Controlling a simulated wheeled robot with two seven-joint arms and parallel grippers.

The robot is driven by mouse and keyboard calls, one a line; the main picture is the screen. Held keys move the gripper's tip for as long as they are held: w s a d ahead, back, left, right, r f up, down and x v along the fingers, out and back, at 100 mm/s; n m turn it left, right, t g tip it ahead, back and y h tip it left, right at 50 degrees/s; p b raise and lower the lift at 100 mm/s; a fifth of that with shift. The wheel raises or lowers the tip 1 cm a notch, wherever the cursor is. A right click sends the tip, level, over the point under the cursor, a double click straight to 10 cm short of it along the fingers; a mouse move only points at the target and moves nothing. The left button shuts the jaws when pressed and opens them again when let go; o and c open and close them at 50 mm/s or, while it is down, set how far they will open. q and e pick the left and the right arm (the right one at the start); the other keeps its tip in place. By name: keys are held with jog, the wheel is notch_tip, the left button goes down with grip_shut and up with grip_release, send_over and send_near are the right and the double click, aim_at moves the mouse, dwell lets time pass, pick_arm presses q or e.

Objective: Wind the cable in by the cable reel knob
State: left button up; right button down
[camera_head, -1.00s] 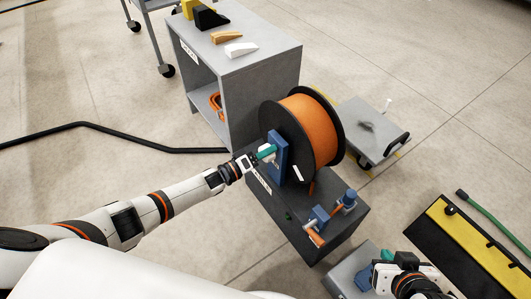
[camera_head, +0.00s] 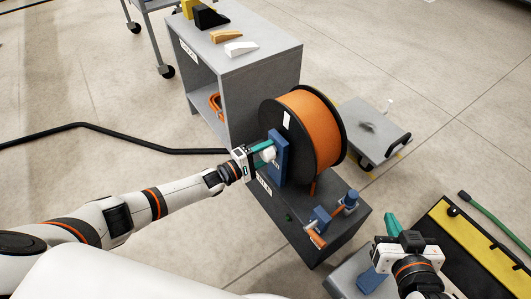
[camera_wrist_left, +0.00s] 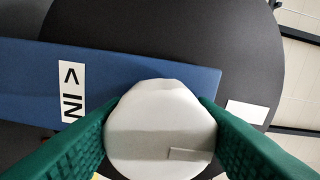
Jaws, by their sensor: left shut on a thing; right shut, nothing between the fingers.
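The cable reel (camera_head: 309,125) has black flanges and an orange cable wound on it. It stands on a dark grey box with a blue upright bracket (camera_head: 279,158). The white knob (camera_head: 268,155) is on the near side of the bracket. It fills the middle of the left wrist view (camera_wrist_left: 160,130). My left gripper (camera_head: 263,153) is shut on the knob, one green finger on each side. A white mark (camera_head: 288,119) shows on the reel's near flange. My right gripper (camera_head: 391,223) is shut and empty at the lower right, apart from the reel.
A grey shelf (camera_head: 250,62) with several wedges on top stands behind the reel. A low grey trolley (camera_head: 370,132) is to the right. A blue crank with an orange handle (camera_head: 316,237) sits on the box's front. A yellow and black ramp (camera_head: 470,240) lies at right.

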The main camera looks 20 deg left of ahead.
jog(key=shift+w+r, duration=0.1)
jog(key=shift+r, duration=0.05)
dwell(0.3)
pick_arm(q)
jog(key=o, duration=1)
jog(key=shift+c, duration=0.2)
pick_arm(e)
jog(key=shift+a, duration=0.1)
pick_arm(q)
jog(key=shift+s+a, duration=0.1)
jog(key=shift+s+a, duration=0.2)
jog(key=p+v, duration=0.2)
jog(key=v, duration=0.9)
jog(key=shift+p, duration=0.3)
pick_arm(e)
jog(key=s+d+f+g+h, duration=0.2)
jog(key=s+d+f+g, duration=0.1)
jog(key=s+f+g, duration=0.3)
jog(key=s, duration=0.2)
jog(key=shift+s+d+f+g, duration=0.2)
jog(key=shift+s+d+g, duration=0.1)
jog(key=shift+g, duration=0.1)
pick_arm(q)
jog(key=shift+s, duration=0.1)
pick_arm(e)
jog(key=shift+a, duration=0.1)
